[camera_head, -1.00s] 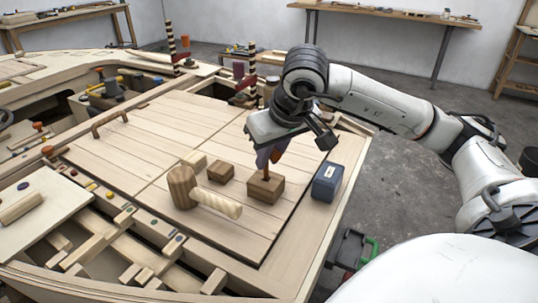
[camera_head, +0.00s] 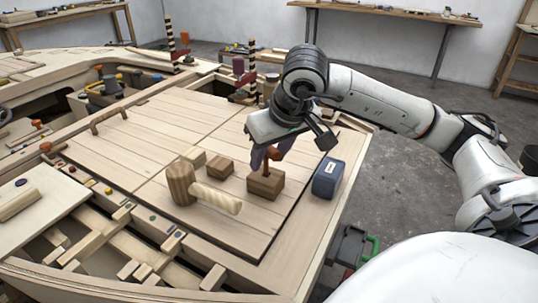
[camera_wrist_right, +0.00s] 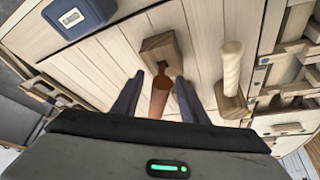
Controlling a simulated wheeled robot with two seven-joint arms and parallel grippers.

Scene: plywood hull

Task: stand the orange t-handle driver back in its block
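The orange t-handle driver (camera_head: 269,164) stands upright in its brown wooden block (camera_head: 265,185) on the plank deck. In the right wrist view the driver (camera_wrist_right: 160,95) runs from near the camera down to the block (camera_wrist_right: 160,48), its tip hidden inside. My right gripper (camera_head: 268,162) is open, with one dark finger on each side of the driver. The right wrist view shows a gap between the driver and each finger of the gripper (camera_wrist_right: 160,88). The top of the handle is partly hidden by the gripper. My left gripper is not in view.
A wooden mallet (camera_head: 181,184) lies left of the block, near a small brown block (camera_head: 220,167) and a pale block (camera_head: 194,157). A blue box (camera_head: 328,179) stands close on the right. Open hull framing lies along the deck's front and left.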

